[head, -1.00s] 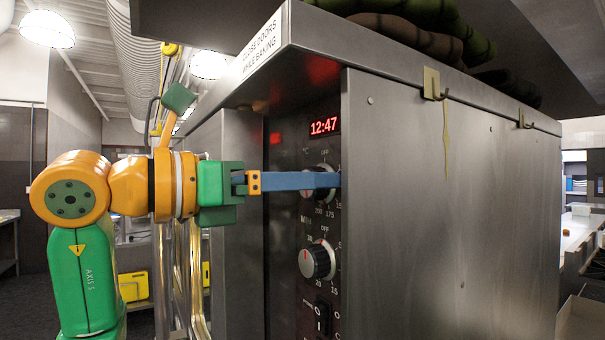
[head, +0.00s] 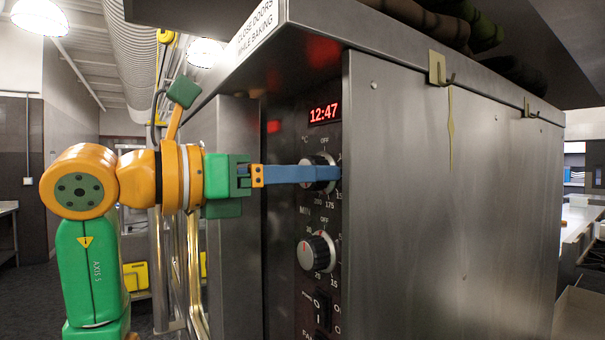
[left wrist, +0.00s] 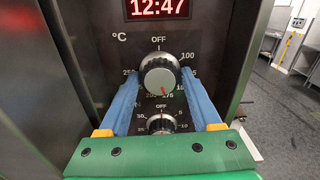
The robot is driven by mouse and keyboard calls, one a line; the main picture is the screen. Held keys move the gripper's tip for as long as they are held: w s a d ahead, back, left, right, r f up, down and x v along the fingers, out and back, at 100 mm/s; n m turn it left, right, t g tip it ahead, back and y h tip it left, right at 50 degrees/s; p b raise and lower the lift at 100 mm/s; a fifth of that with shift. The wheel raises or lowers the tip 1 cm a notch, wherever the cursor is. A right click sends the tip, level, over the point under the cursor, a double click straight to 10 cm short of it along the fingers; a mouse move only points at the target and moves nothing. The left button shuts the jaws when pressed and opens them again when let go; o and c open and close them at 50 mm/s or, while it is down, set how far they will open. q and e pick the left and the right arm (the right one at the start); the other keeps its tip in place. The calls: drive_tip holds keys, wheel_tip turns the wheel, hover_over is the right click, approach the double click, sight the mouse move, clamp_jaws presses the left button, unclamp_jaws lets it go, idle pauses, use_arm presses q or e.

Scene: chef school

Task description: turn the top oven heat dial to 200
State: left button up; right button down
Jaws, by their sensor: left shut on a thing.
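The top oven heat dial (head: 319,187), a black knob with a silver face, sits on the dark panel below the red 12:47 display (head: 324,113). In the left wrist view the dial (left wrist: 159,76) shows its face clearly; its red mark points down and slightly right, towards 175. The 200 label is just left of 175, partly hidden by the knob. My left gripper (head: 334,173) has its blue fingers on either side of the dial and is shut on it. In the head view a finger covers the dial's middle. My right gripper is not in view.
A second dial, marked MIN (head: 317,252), sits directly below, with a rocker switch (head: 322,312) under it. A large steel side panel (head: 450,210) with hooks stands right of the controls. A steel edge (head: 232,210) stands at their left.

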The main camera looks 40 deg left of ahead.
use_arm(q)
drive_tip(key=shift+r+m, duration=0.15)
drive_tip(key=shift+m, duration=0.15)
drive_tip(key=shift+m+p, duration=0.75)
drive_tip(key=shift+m, duration=0.05)
drive_tip(key=shift+m+p, duration=0.9)
drive_tip(key=shift+m, duration=1.3)
drive_tip(key=o, duration=1.2)
drive_tip(key=shift+c, duration=0.2)
drive_tip(key=shift+s, duration=0.2)
drive_tip(key=shift+a, duration=0.1)
